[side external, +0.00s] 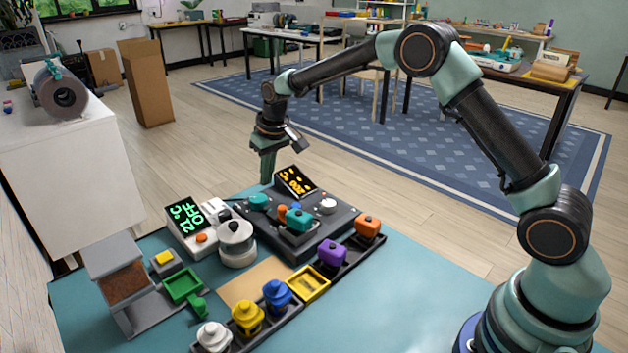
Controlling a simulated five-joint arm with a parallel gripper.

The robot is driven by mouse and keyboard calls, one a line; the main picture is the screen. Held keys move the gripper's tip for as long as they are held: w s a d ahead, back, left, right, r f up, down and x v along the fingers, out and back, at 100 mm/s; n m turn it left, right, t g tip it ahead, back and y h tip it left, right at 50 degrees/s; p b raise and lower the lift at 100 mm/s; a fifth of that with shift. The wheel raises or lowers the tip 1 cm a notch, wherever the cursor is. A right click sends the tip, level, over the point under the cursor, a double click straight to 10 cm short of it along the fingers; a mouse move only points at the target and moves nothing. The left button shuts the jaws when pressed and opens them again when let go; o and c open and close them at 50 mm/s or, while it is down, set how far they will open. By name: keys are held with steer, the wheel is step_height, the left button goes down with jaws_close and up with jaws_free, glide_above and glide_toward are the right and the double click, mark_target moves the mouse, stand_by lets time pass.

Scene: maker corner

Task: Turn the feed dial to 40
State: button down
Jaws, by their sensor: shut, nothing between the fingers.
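My gripper (266,181) points down, shut and empty, at the back left of a dark grey machine (317,243). Its tips appear just above or behind a small teal knob (258,202); I cannot tell whether they touch it. The machine also has a white knob (328,205), a larger teal part (299,219) and an orange part (283,212). A tilted display (295,182) at its back shows orange digits, seemingly 200 °C. No label or scale reading 40 is legible, so I cannot tell which knob is the feed dial.
Left of the machine stand a green display (189,216) reading 21 °C OFF and a white pot-like unit (236,243). A dark rack (345,257) with coloured blocks runs along the front. The teal tabletop (400,300) is clear at the right front.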

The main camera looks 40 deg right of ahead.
mark_target(259, 202)
steer(key=shift+d+f, duration=0.2)
steer(key=shift+f, duration=0.9)
steer(key=shift+d+f, duration=0.2)
steer(key=shift+f, duration=0.95)
steer(key=shift+d+f, duration=0.2)
steer(key=shift+f, duration=0.9)
steer(key=shift+w+a, duration=0.1)
steer(key=shift+w, duration=0.15)
steer(key=shift+s+a, duration=0.15)
steer(key=shift+a, duration=0.65)
steer(key=shift+a, duration=0.6)
